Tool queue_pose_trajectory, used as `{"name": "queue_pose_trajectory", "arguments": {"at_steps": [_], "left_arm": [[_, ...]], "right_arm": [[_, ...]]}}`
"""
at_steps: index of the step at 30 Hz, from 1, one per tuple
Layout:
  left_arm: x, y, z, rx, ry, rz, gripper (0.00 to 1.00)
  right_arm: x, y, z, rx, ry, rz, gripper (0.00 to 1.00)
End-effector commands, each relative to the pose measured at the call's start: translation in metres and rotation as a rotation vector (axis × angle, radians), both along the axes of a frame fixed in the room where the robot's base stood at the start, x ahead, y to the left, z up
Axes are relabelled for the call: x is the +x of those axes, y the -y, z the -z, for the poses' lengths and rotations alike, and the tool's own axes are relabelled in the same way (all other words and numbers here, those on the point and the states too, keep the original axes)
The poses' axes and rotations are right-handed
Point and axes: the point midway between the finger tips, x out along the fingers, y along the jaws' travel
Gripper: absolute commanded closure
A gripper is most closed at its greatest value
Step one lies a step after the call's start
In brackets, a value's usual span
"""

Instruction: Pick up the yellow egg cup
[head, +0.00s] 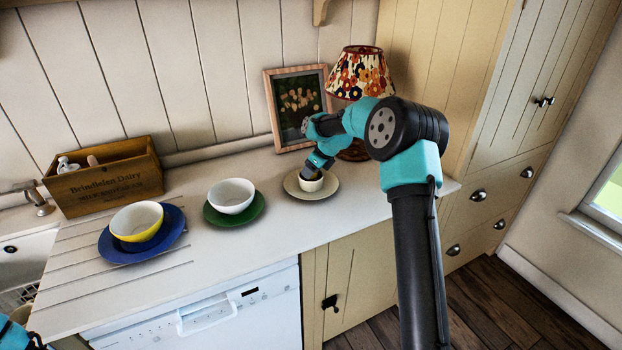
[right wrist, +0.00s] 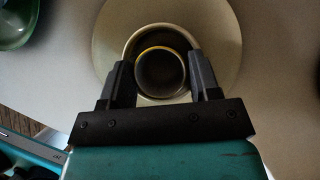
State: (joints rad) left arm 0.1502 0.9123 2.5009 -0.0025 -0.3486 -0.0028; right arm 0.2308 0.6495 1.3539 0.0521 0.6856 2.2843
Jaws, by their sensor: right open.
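The yellow egg cup (right wrist: 161,71) shows from above in the right wrist view as a dark round opening with a thin yellow rim. It stands inside a pale bowl (right wrist: 160,29), which sits on a cream plate (right wrist: 225,25). My right gripper (right wrist: 161,64) is open, with one finger at each side of the cup; I cannot tell whether they touch it. In the head view my right gripper (head: 312,172) points down into the pale bowl (head: 312,185) on the cream plate (head: 292,190), and the cup is hidden. My left gripper is out of view.
A white bowl (head: 231,195) stands on a green plate (head: 255,214) left of the cream plate. A yellow bowl (head: 140,232) stands on a blue plate (head: 171,232). A wooden crate (head: 108,184), a picture frame (head: 273,105) and a flowered lamp (head: 361,75) stand behind.

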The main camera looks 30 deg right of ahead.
Motion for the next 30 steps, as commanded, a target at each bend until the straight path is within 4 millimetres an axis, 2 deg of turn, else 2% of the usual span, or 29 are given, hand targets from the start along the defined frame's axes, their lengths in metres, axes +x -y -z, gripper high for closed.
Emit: {"name": "queue_pose_trajectory", "arguments": {"at_steps": [3,17,27,30], "left_arm": [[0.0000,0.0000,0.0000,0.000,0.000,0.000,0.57],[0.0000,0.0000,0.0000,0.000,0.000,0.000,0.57],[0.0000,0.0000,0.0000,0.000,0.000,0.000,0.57],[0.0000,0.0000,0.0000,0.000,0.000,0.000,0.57]], "right_arm": [[0.0037,-0.0023,0.0078,0.000,-0.001,0.000,0.44],[0.0040,-0.0024,0.0081,0.000,0.000,0.000,0.44],[0.0039,-0.0023,0.0080,0.000,0.000,0.000,0.73],[0.0040,-0.0024,0.0078,0.000,0.000,0.000,0.74]]}}
